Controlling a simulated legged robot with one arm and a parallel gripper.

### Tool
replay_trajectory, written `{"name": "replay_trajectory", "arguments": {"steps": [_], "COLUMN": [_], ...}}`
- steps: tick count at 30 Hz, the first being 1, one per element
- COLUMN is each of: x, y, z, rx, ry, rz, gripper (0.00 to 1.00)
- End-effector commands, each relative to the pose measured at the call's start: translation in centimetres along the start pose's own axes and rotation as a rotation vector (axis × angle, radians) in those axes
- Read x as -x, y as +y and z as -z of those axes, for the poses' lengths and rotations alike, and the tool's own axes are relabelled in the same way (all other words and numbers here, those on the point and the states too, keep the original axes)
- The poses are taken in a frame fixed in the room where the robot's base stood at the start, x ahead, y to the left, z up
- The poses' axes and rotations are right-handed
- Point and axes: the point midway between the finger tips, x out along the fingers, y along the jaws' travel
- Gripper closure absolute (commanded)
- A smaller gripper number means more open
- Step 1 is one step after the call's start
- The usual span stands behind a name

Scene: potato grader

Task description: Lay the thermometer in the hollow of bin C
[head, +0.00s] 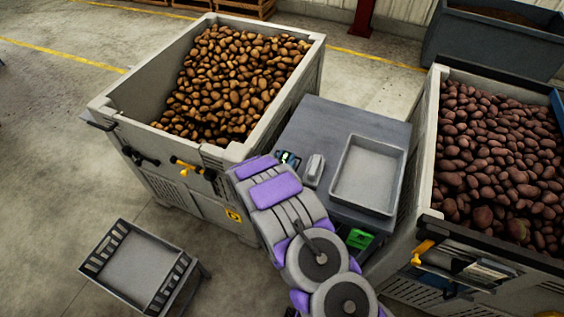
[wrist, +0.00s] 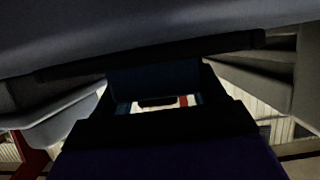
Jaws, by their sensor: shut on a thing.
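In the wrist view, a pale piece with a red stripe (wrist: 183,101) shows in the gap between the dark jaws. The left bin (head: 105,103) holds brown potatoes, with a lower, darker area toward its front. The right bin (head: 426,135) holds reddish potatoes. I cannot read which bin is C.
A small grey device (head: 314,170) and an empty grey tray (head: 341,188) are on the table (head: 335,118). A green item (head: 358,238) is at its front edge. An empty slotted crate (head: 140,268) stands at the front left. Yellow-handled fittings are on both bin fronts.

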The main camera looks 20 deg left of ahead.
Motion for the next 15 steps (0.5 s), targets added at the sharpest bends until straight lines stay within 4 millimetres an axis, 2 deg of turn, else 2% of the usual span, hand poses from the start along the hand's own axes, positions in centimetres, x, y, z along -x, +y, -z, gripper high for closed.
{"name": "replay_trajectory", "arguments": {"steps": [8, 9, 15], "x": [-0.21, -0.19, -0.19], "y": [0.02, 0.02, 0.02], "z": [-0.44, -0.38, -0.4], "rx": [-0.001, -0.001, -0.001], "ry": [0.0, 0.0, 0.0], "rz": [0.0, 0.0, 0.0], "gripper": [0.65, 0.26, 0.07]}}
